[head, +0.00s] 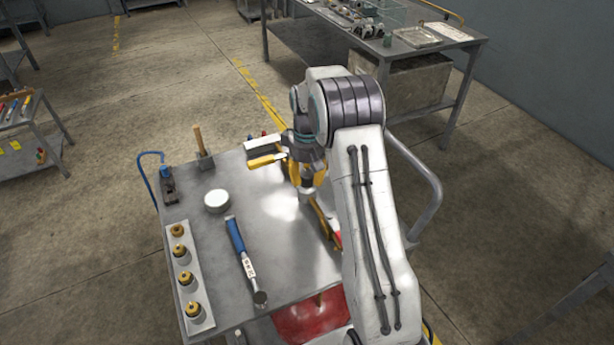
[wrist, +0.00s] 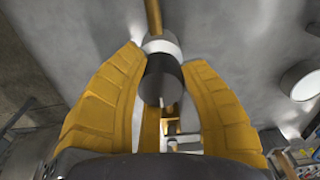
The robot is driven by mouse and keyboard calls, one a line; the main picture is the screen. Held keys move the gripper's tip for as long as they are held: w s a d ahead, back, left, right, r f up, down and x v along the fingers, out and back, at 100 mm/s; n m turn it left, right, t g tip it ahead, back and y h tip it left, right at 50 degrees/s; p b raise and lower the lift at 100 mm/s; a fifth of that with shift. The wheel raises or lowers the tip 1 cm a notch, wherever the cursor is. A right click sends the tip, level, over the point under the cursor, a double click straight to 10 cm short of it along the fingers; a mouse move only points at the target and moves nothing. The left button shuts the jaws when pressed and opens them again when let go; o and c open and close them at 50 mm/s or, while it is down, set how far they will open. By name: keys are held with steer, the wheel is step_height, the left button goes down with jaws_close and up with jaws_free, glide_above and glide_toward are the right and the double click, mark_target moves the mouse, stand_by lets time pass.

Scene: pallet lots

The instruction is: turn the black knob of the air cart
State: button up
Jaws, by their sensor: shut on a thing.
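The black knob (wrist: 162,80) is a short dark cylinder in the middle of the wrist view, with a pale collar and a brass-coloured pipe (wrist: 153,16) beyond it. My gripper (wrist: 160,62) has its yellow fingers on both sides of the knob, shut on it. In the head view my gripper (head: 306,180) points down over the right part of the air cart's grey metal top (head: 190,205). The knob is mostly hidden there by my fingers and arm.
A blue-handled wrench (head: 240,255), a white round piece (head: 216,200) and a pale strip with several brass fittings (head: 205,300) lie on the cart. A blue hose (head: 147,170) hangs at its left corner. A loop handle (head: 425,190) is at the right. Another bench (head: 440,40) stands behind.

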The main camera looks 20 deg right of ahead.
mark_target(307, 174)
steer(key=o, duration=1.2)
step_height(307, 174, up, 12)
stand_by(0.6)
